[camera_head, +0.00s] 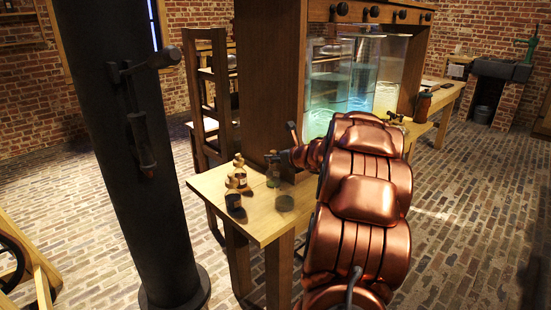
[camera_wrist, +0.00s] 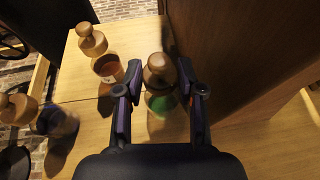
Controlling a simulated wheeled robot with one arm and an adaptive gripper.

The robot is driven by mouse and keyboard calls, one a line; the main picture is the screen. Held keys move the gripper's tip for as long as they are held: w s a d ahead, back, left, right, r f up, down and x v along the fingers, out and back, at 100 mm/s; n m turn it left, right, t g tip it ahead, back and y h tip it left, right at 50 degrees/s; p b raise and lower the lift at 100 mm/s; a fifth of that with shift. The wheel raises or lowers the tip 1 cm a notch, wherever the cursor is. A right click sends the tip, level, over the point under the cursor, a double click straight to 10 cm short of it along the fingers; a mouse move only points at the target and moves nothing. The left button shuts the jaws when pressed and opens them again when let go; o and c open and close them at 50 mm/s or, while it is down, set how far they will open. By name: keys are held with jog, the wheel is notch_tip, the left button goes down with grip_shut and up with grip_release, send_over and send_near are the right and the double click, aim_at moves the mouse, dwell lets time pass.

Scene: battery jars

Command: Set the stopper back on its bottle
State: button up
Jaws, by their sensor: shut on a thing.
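A round tan stopper (camera_wrist: 159,69) sits between my fingertips in the wrist view. My gripper (camera_wrist: 160,80) is shut on it. The clear bottle with green contents (camera_wrist: 161,104) stands on the table directly under the stopper, partly behind it; I cannot tell whether the stopper touches its neck. In the head view my gripper (camera_head: 275,158) is over the green bottle (camera_head: 273,180), at the wooden cabinet's foot. The stopper is too small to make out there.
An amber bottle (camera_wrist: 108,68) and a dark blue bottle (camera_wrist: 62,122), both with tan stoppers, stand to the left. The cabinet wall (camera_wrist: 236,72) rises close on the right.

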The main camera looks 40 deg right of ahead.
jog(key=shift+f+b, duration=0.6)
jog(key=shift+b, duration=0.05)
jog(key=o, duration=0.5)
jog(key=shift+s+r, duration=0.1)
jog(key=b+v, duration=0.1)
jog(key=v, duration=0.9)
jog(key=shift+s, duration=0.35)
dwell(0.6)
jog(key=shift+a, duration=0.15)
dwell(0.3)
